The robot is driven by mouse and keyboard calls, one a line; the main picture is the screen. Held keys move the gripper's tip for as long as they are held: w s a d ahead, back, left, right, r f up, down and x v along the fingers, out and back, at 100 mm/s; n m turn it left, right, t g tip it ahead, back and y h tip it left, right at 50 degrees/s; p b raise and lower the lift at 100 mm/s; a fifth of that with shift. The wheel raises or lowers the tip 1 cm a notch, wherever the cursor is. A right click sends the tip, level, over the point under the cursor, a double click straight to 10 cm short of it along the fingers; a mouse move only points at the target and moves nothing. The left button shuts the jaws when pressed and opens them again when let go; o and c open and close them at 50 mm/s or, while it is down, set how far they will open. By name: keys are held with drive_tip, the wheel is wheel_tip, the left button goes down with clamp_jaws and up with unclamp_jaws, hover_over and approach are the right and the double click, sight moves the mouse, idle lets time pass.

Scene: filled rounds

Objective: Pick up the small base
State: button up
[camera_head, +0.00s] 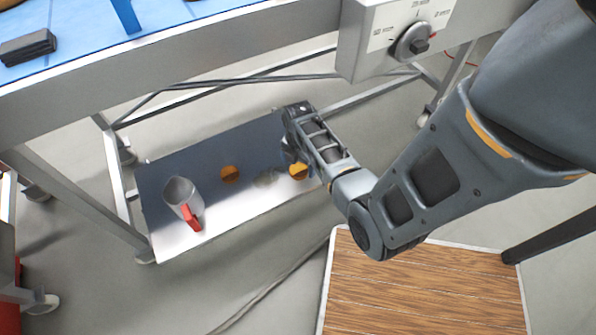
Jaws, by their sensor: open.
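Two small orange-brown rounds lie on the metal lower shelf (222,214): a left round (231,174) and a right round (299,172). A pale, flat grey round (266,178) lies between them and is hard to make out. I cannot tell for sure which of these is the small base. My gripper (295,158) is low over the right part of the shelf, right at the right round and partly covering its upper edge. The gripper is open. Its fingertips are small and partly hidden, so I cannot tell whether they touch the round.
A grey jug with a red handle (192,216) stands at the shelf's left. The bench edge (180,62) and a control box with a knob (412,42) overhang the shelf. A table leg (82,206) stands left. A wooden board (420,290) lies in front.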

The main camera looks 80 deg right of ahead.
sight(299, 171)
wheel_tip(299, 171, down, 2)
drive_tip(key=shift+f, duration=0.1)
drive_tip(key=c, duration=0.8)
